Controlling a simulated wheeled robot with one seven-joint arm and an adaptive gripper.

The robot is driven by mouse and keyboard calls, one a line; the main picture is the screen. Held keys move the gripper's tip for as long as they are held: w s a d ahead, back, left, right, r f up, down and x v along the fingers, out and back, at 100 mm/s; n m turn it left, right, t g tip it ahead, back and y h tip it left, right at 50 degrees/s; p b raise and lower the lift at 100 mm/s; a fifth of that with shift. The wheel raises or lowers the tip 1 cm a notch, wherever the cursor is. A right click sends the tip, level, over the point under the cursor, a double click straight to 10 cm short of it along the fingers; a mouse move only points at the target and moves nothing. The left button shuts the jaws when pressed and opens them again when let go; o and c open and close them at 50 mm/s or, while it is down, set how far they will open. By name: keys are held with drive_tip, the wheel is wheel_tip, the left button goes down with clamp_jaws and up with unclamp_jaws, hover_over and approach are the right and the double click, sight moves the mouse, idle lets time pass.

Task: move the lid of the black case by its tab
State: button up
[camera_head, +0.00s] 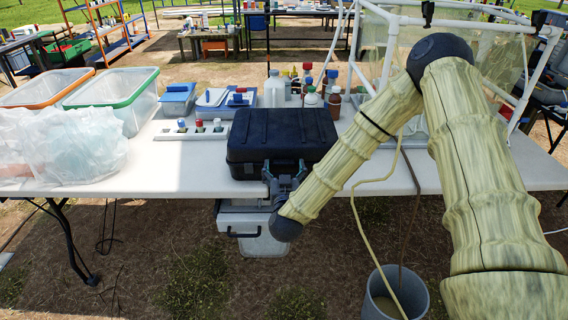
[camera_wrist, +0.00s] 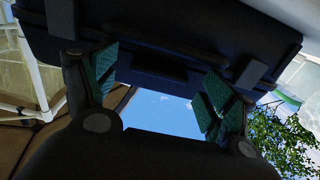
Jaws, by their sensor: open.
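The black case (camera_head: 282,133) sits on the white table near its front edge, with its lid shut. In the wrist view the front of the case (camera_wrist: 215,35) fills the top of the picture. A dark tab (camera_wrist: 158,68) stands out at the middle of its front. My gripper (camera_head: 283,176) is at the front of the case, low down. In the wrist view my gripper (camera_wrist: 160,82) is open, its green-padded fingers on either side of the tab. I cannot tell whether either finger touches it. In the head view the gripper hides the tab.
A rack with colored caps (camera_head: 198,132) and a plastic bag (camera_head: 62,145) lie left of the case. Several bottles (camera_head: 275,90) stand behind it. A white pipe frame (camera_head: 385,50) stands to the right. A grey bucket (camera_head: 395,295) is on the ground below.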

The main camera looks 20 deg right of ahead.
drive_tip(key=shift+x, duration=1.2)
drive_tip(key=shift+r, duration=0.1)
drive_tip(key=c, duration=1.3)
drive_tip(key=shift+c, duration=0.8)
drive_tip(key=shift+r, duration=0.2)
